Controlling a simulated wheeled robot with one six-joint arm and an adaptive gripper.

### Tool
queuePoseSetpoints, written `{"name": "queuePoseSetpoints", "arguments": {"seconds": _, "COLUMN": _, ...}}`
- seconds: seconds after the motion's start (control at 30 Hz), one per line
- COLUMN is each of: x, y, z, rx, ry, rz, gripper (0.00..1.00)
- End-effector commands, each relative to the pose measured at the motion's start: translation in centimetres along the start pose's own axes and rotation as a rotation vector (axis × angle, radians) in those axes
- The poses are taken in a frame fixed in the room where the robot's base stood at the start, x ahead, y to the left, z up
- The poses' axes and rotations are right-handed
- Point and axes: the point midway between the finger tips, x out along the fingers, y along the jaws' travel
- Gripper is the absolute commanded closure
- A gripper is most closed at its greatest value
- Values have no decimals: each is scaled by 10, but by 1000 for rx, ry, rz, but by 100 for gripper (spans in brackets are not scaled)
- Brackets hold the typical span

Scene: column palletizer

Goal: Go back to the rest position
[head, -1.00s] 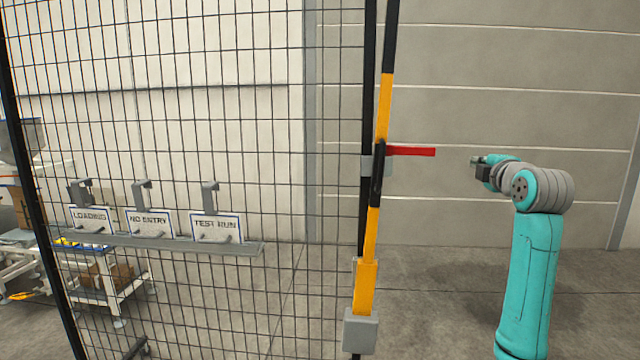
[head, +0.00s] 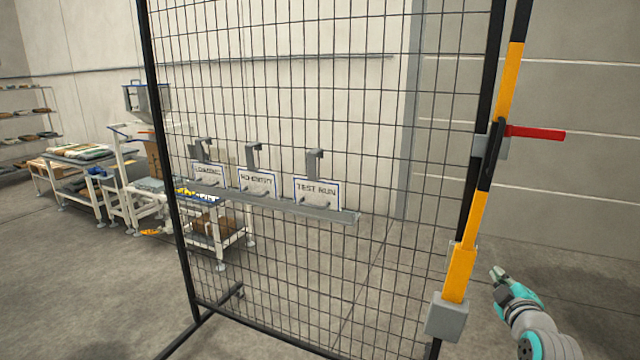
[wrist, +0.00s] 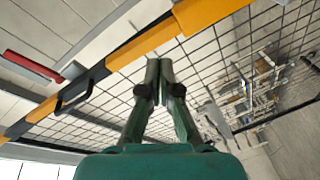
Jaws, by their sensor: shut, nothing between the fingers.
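My gripper (head: 497,273) is at the lower right in the head view, to the right of the yellow post's lower end. In the wrist view my gripper (wrist: 158,62) has its two fingers together, with nothing between them. The yellow and black post (head: 485,190) of the mesh fence stands close by, and it crosses the wrist view (wrist: 205,14) beyond the fingertips. A red handle (head: 538,133) sticks out to the right from the post, and it also shows at the left in the wrist view (wrist: 32,66).
A black mesh fence panel (head: 380,60) fills the middle. Its grey shelf (head: 275,201) has three signs reading LOADING (head: 208,176), NO ENTRY (head: 258,184) and TEST RUN (head: 317,192). A conveyor and racks (head: 75,152) stand behind at left. Floor at lower left is clear.

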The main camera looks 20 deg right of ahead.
Motion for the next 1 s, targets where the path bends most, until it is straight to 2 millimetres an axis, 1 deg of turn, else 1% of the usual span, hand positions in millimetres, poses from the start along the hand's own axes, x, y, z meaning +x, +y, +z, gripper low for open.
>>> {"name": "queuePoseSetpoints", "arguments": {"seconds": 0.03, "x": -9, "y": -26, "z": -2, "rx": 29, "ry": 6, "rz": -19, "gripper": 100}}
{"name": "queuePoseSetpoints", "arguments": {"seconds": 0.07, "x": -14, "y": -39, "z": -2, "rx": 47, "ry": 10, "rz": -25, "gripper": 100}}
{"name": "queuePoseSetpoints", "arguments": {"seconds": 0.1, "x": -21, "y": -56, "z": -4, "rx": 72, "ry": 15, "rz": -35, "gripper": 100}}
{"name": "queuePoseSetpoints", "arguments": {"seconds": 0.17, "x": -32, "y": -79, "z": -5, "rx": 109, "ry": 22, "rz": -48, "gripper": 100}}
{"name": "queuePoseSetpoints", "arguments": {"seconds": 0.2, "x": -41, "y": -95, "z": -7, "rx": 134, "ry": 27, "rz": -57, "gripper": 100}}
{"name": "queuePoseSetpoints", "arguments": {"seconds": 0.27, "x": -54, "y": -117, "z": -9, "rx": 170, "ry": 34, "rz": -72, "gripper": 100}}
{"name": "queuePoseSetpoints", "arguments": {"seconds": 0.3, "x": -64, "y": -132, "z": -10, "rx": 193, "ry": 38, "rz": -81, "gripper": 100}}
{"name": "queuePoseSetpoints", "arguments": {"seconds": 0.37, "x": -79, "y": -152, "z": -12, "rx": 227, "ry": 45, "rz": -96, "gripper": 100}}
{"name": "queuePoseSetpoints", "arguments": {"seconds": 0.5, "x": -118, "y": -196, "z": -14, "rx": 306, "ry": 58, "rz": -134, "gripper": 100}}
{"name": "queuePoseSetpoints", "arguments": {"seconds": 0.57, "x": -136, "y": -212, "z": -15, "rx": 339, "ry": 63, "rz": -150, "gripper": 100}}
{"name": "queuePoseSetpoints", "arguments": {"seconds": 0.6, "x": -148, "y": -223, "z": -16, "rx": 360, "ry": 66, "rz": -162, "gripper": 100}}
{"name": "queuePoseSetpoints", "arguments": {"seconds": 0.67, "x": -166, "y": -238, "z": -17, "rx": 391, "ry": 71, "rz": -178, "gripper": 100}}
{"name": "queuePoseSetpoints", "arguments": {"seconds": 0.8, "x": -212, "y": -266, "z": -17, "rx": 462, "ry": 81, "rz": -219, "gripper": 100}}
{"name": "queuePoseSetpoints", "arguments": {"seconds": 0.87, "x": -232, "y": -277, "z": -17, "rx": 492, "ry": 85, "rz": -237, "gripper": 100}}
{"name": "queuePoseSetpoints", "arguments": {"seconds": 1.0, "x": -279, "y": -295, "z": -16, "rx": 558, "ry": 93, "rz": -282, "gripper": 100}}
